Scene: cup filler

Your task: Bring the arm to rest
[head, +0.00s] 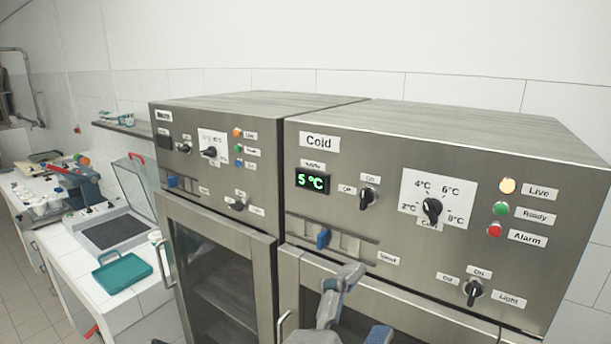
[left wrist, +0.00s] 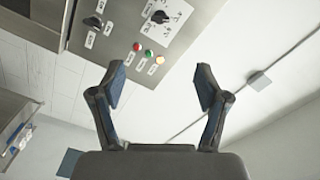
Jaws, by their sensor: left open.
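My left gripper (head: 362,304) shows at the bottom of the head view, in front of the lower panel edge of the cabinet marked Cold (head: 470,212). One grey finger points up and a blue pad shows at the bottom edge; the rest of the arm is out of frame or hidden. In the left wrist view the same gripper (left wrist: 159,82) has its two blue-padded fingers wide apart, with nothing between them. Beyond the fingers a control panel (left wrist: 118,32) with red, green and yellow lights appears tilted. My right gripper is in neither view.
A second steel cabinet (head: 222,182) stands left of the Cold one. Dials and blue sliders stick out from both panels. Further left is a white counter (head: 135,308) with a teal tray (head: 122,273) and a lidded device (head: 112,231).

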